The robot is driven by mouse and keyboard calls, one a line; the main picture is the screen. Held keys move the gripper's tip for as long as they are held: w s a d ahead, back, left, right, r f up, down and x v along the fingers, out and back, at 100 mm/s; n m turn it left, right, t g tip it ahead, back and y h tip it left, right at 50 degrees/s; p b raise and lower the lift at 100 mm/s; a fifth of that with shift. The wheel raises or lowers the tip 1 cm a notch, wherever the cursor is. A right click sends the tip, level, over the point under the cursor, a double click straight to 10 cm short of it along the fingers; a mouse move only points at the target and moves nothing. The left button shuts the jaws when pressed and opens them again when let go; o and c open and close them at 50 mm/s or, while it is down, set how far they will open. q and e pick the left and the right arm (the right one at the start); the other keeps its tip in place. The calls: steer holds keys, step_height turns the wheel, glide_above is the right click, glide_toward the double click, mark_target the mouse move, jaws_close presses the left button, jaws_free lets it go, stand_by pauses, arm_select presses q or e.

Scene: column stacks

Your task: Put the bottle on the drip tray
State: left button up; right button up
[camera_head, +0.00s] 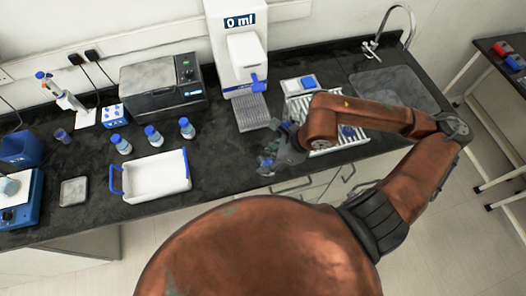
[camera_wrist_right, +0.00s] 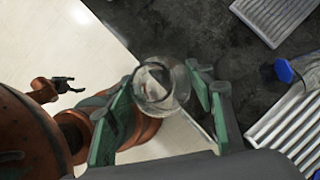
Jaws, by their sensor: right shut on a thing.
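A clear, round bottle (camera_wrist_right: 160,84) is between the fingers of my right gripper (camera_wrist_right: 165,100) in the right wrist view. The gripper is shut on it. In the head view the right gripper (camera_head: 268,162) is over the front edge of the counter, and the bottle is hard to make out there. The drip tray (camera_head: 251,111) is a grey slatted plate in front of the white dispenser (camera_head: 245,62), behind and left of the gripper. It seems to show at the top of the right wrist view (camera_wrist_right: 275,14). My left gripper (camera_wrist_right: 64,86) is small there, its fingers apart and empty.
A white slatted rack (camera_head: 350,137) is right of the right gripper, partly behind my arm. Several blue-capped bottles (camera_head: 153,136) and a white tray with blue handles (camera_head: 158,178) stand to the left. A sink (camera_head: 395,88) is at the back right.

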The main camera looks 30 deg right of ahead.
steer(key=shift+r, duration=0.2)
steer(key=shift+w+f+m, duration=0.1)
steer(key=shift+m, duration=0.2)
steer(key=w+b, duration=0.1)
steer(key=w+f+b, duration=0.1)
steer(key=b, duration=0.1)
steer(key=shift+w+f, duration=0.15)
steer(key=shift+w, duration=0.1)
steer(key=w+f+p, duration=0.3)
steer(key=w+f, duration=0.8)
steer(key=shift+w+f+p, duration=0.1)
steer(key=shift+f+p, duration=0.05)
steer(key=shift+p, duration=0.2)
arm_select(q)
steer(key=shift+w+r, duration=0.35)
steer(key=shift+w, duration=0.1)
arm_select(e)
steer(key=shift+f, duration=0.15)
